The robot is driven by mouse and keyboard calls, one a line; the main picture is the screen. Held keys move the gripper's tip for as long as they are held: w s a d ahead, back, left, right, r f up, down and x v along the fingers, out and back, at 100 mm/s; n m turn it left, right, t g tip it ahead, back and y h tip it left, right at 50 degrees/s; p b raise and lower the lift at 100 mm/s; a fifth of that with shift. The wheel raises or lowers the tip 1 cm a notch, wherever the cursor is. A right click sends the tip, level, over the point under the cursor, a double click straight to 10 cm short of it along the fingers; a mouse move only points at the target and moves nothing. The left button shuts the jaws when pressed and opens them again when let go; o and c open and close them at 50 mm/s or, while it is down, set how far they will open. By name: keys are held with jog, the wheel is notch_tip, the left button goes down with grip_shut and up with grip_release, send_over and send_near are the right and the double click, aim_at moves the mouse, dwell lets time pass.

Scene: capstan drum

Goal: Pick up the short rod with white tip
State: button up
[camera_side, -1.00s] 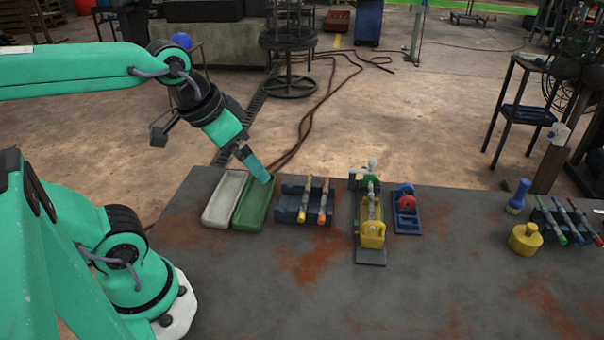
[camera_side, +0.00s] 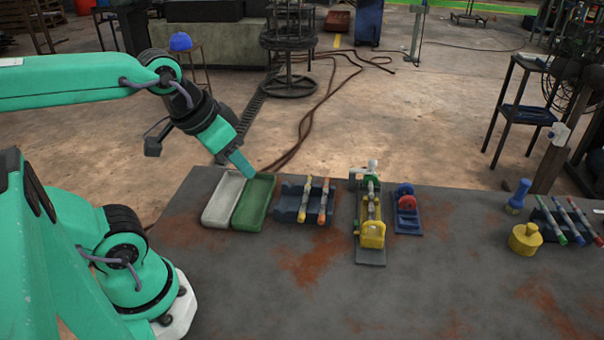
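My gripper (camera_side: 240,163) is above the back end of the green tray, apart from the rods. Its fingers are seen edge-on, so I cannot tell whether they are open; nothing is visibly held. A dark rack (camera_side: 290,214) holds a yellow-ended rod (camera_side: 304,205) and an orange-ended rod (camera_side: 323,203), both lying lengthwise. Right of it is a yellow and green fixture (camera_side: 371,234) with a whitish piece (camera_side: 372,166) at its back end. I cannot tell whether this is a rod's white tip. No short white-tipped rod is clearly recognisable.
A white tray (camera_side: 222,199) and a green tray (camera_side: 255,204) lie side by side. A blue holder with red parts (camera_side: 407,211) is right of the fixture. A rack of several rods (camera_side: 564,222), a yellow cylinder (camera_side: 525,239) and a blue peg (camera_side: 519,196) stand far right. The front table is clear.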

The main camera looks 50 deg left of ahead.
jog(key=w, duration=0.1)
jog(key=n+g, duration=0.6)
jog(key=n, duration=0.3)
send_over(372, 204)
notch_tip(372, 204, down, 14)
jog(key=shift+f, duration=1.4)
jog(key=shift+f, duration=0.1)
